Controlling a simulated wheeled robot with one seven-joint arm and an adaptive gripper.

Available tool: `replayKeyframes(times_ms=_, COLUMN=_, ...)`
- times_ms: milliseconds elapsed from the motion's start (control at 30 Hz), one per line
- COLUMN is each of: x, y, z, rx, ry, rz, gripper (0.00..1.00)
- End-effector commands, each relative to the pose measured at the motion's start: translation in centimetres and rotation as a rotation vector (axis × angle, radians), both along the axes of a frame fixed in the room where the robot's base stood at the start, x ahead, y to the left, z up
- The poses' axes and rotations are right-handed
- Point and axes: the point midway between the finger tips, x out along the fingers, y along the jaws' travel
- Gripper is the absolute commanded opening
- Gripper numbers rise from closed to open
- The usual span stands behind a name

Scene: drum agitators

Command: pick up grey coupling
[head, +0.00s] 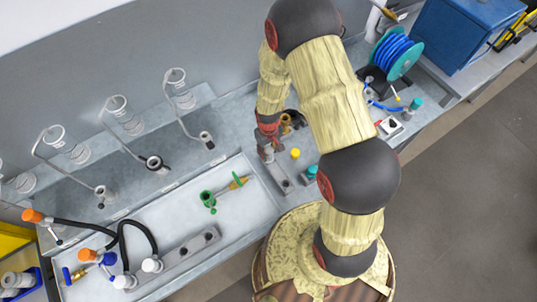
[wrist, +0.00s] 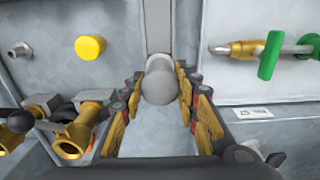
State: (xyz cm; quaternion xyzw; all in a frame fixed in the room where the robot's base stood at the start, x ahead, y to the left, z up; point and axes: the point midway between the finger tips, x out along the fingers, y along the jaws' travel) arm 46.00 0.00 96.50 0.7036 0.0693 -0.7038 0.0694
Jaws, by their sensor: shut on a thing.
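The grey coupling (wrist: 159,86) is a short rounded grey cylinder in the middle of the wrist view. My gripper (wrist: 160,78) is shut on it, with one finger against each side. In the head view my gripper (head: 267,140) points down at the bench beside the tray's right end, and the grey coupling (head: 266,155) shows only as a small grey bit below it. The coupling's underside is hidden, so I cannot tell whether it touches the grey strip behind it.
A yellow cap (head: 295,153) and brass fittings (wrist: 75,135) lie close to my gripper. A green-handled brass valve (head: 225,190) lies in the tray (head: 160,215). Hooked pipes with clear cups stand along the back. A blue hose reel (head: 397,52) is at the upper right.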

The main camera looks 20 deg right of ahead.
Motion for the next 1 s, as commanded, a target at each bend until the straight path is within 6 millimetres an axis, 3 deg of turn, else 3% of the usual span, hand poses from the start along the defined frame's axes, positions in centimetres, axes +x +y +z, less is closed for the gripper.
replayKeyframes(times_ms=367, x=0.0, y=0.0, z=0.0, rx=0.000, ry=0.000, rz=0.000, gripper=0.00)
replayKeyframes(times_ms=767, x=0.1, y=0.0, z=0.1, rx=0.000, ry=-0.001, rz=0.000, gripper=0.00)
replayKeyframes(times_ms=1000, x=0.2, y=0.0, z=1.2, rx=0.000, ry=-0.003, rz=0.000, gripper=0.00)
